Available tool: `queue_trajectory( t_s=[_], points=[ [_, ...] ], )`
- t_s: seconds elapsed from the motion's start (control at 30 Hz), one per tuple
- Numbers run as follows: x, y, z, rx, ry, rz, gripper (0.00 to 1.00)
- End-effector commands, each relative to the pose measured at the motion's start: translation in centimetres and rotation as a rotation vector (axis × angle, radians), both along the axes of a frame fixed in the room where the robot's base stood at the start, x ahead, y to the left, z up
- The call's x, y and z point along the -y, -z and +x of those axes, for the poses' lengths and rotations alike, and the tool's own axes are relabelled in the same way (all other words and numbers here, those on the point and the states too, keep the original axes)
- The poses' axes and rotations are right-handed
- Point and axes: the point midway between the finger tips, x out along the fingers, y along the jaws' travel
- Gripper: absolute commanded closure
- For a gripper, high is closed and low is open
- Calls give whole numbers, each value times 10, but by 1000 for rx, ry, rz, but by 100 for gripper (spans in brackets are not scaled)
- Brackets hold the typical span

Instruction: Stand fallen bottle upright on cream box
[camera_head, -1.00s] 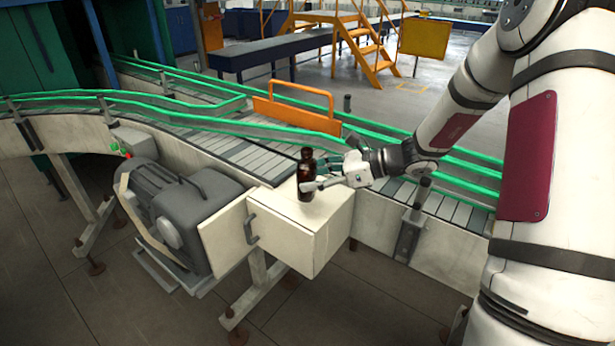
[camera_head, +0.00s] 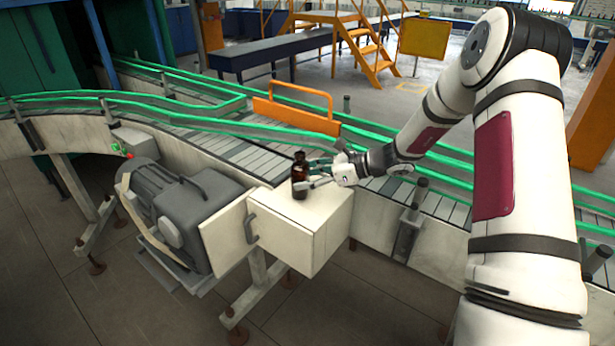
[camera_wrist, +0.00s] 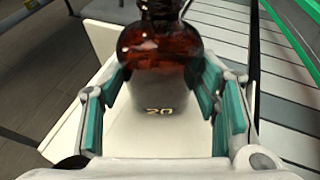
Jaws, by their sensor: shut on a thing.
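The amber bottle (camera_head: 300,176) is upright at the top of the cream box (camera_head: 318,222), near its back left part. In the head view its base appears to be at the box top, but I cannot tell whether it bears fully on it. My gripper (camera_head: 314,175) comes from the right and is shut on the bottle. In the wrist view the bottle (camera_wrist: 160,85) stands between the teal finger pads, with the number 20 on its dark lower body. Its top is cut off by the frame edge. The cream box (camera_wrist: 140,138) shows below it.
A conveyor (camera_head: 250,155) with green rails runs behind the box. An orange frame (camera_head: 297,112) stands over the conveyor behind the bottle. A grey motor (camera_head: 180,215) sits left of the box. The front part of the box top is clear.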

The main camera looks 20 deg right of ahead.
Motion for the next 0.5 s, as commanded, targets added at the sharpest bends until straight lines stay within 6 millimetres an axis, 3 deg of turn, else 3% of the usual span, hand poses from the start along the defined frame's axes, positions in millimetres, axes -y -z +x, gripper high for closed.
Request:
queue_trajectory(
  t_s=[0.07,0.1,0.17,0.5],
  points=[
    [0,1,0,0,0,0,76],
    [0,2,0,-1,0,0,40],
    [0,1,0,0,0,0,26],
    [0,1,0,0,0,0,24]
  ],
)
